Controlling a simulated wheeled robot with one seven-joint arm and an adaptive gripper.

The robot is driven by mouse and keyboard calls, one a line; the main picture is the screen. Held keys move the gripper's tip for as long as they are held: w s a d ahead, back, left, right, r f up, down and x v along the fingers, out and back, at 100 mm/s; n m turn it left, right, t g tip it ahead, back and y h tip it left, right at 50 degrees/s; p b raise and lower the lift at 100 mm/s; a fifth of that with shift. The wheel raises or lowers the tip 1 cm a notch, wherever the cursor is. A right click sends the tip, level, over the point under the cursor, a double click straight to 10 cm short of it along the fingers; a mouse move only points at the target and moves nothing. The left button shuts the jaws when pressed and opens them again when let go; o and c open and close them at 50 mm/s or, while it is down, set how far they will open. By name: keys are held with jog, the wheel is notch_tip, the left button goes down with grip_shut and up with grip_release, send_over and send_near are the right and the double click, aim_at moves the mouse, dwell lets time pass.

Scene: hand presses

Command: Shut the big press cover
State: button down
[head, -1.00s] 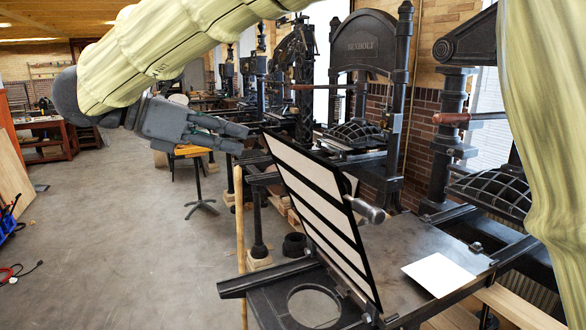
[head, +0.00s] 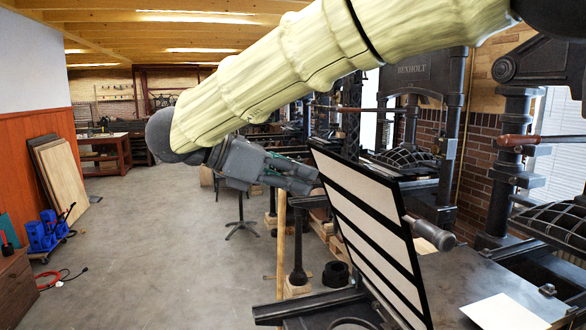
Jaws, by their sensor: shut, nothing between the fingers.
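The big press cover (head: 372,232) is a black frame with pale panels between dark bars. It stands tilted steeply up from the near end of the press bed (head: 462,268), leaning a little to the left at its top. A grey cylindrical knob (head: 432,234) sticks out on its right side. My gripper (head: 316,180) is shut and empty, at the left of the cover's upper edge. The fingertips look close to the cover's upper left side; I cannot tell if they touch it.
A white sheet (head: 505,312) lies on the press bed. The press's upright column (head: 512,160) and handle bar stand at right. Another press marked "BUXHOLT" (head: 424,72) stands behind. A stool (head: 241,215) stands to the left.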

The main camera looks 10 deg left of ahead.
aim_at(369, 186)
jog(key=w+d+p, duration=0.1)
jog(key=d, duration=0.1)
jog(key=w+d+p, duration=0.1)
jog(key=d, duration=0.2)
jog(key=w+d+p, duration=0.1)
jog(key=d+p, duration=0.1)
jog(key=d, duration=0.1)
jog(key=shift+w+d+f, duration=0.2)
jog(key=shift+d+f, duration=0.05)
jog(key=shift+f, duration=0.1)
